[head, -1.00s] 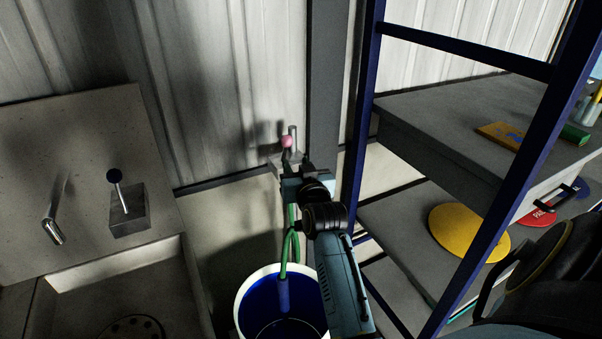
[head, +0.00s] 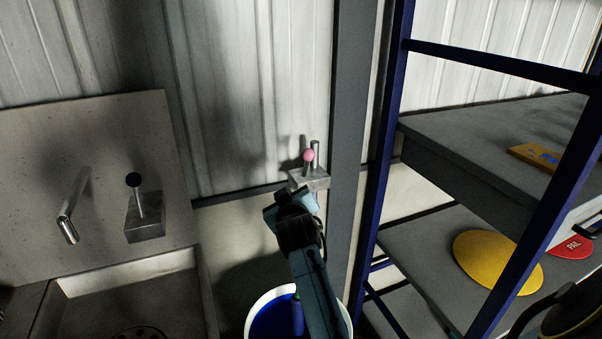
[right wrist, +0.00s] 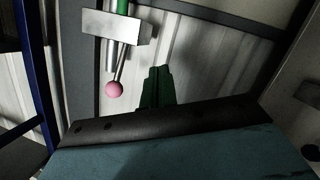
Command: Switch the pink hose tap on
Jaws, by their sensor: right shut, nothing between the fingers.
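The pink hose tap is a pink ball knob (head: 308,155) on a thin lever over a grey metal block (head: 312,181) at the wall, beside an upright metal pipe. In the right wrist view the block (right wrist: 118,27) appears at the top, with the pink knob (right wrist: 113,90) hanging below it in the picture. My left gripper is not in view.
A blue bucket with a white rim (head: 263,301) stands below, partly behind my arm. A blue-framed shelf (head: 375,160) with a yellow disc (head: 497,262) is close at right. A dark post stands beside the tap.

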